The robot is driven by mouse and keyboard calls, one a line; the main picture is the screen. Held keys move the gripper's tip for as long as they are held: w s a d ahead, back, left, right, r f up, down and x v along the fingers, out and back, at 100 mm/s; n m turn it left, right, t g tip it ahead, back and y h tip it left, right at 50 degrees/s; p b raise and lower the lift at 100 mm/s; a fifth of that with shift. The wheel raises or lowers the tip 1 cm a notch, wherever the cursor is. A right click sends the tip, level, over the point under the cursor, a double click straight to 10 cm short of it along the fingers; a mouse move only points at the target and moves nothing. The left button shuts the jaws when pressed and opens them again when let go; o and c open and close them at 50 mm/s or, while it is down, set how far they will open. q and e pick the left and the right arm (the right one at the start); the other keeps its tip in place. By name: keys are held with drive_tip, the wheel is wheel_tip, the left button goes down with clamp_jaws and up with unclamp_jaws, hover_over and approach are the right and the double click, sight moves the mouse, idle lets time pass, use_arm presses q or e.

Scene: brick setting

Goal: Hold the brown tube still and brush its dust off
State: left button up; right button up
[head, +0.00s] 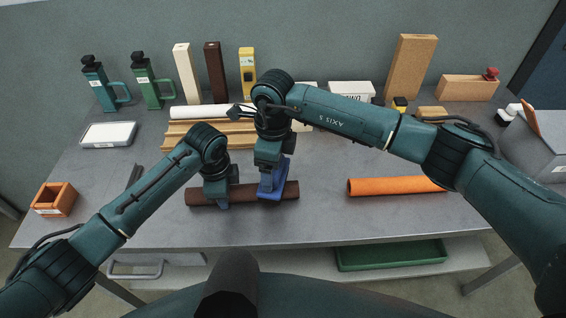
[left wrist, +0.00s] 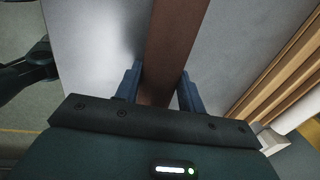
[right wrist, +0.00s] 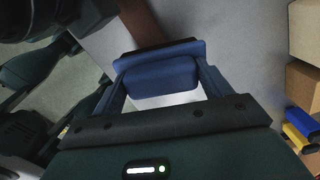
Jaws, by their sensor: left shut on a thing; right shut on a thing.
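The brown tube (head: 242,192) lies level near the table's front edge, roughly left to right. My left gripper (head: 221,203) is shut around it left of its middle; the left wrist view shows the tube (left wrist: 172,45) between the two fingers. My right gripper (head: 270,180) is shut on a blue brush (head: 273,187) and holds it over the tube's right part. In the right wrist view the brush (right wrist: 160,76) spans the fingers, with the tube (right wrist: 142,20) just beyond. The brush hides where it meets the tube, so contact is unclear. I cannot make out dust on the tube.
An orange tube (head: 395,186) lies to the right. Wooden rails (head: 190,135) with a white tube (head: 200,111) lie behind my grippers. A small orange box (head: 54,200) stands at the left edge, a grey box (head: 540,140) at the right. Bottles and blocks line the back.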

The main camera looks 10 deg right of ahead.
drive_tip(key=shift+w+a+r, duration=0.1)
drive_tip(key=shift+a, duration=1.85)
wheel_tip(320, 180, up, 8)
drive_tip(key=shift+d, duration=0.15)
use_arm(q)
drive_tip(key=o, duration=1.3)
drive_tip(key=shift+c, duration=0.2)
drive_tip(key=shift+r, duration=0.15)
wheel_tip(320, 180, up, 12)
drive_tip(key=s, duration=0.1)
drive_tip(key=shift+s, duration=0.25)
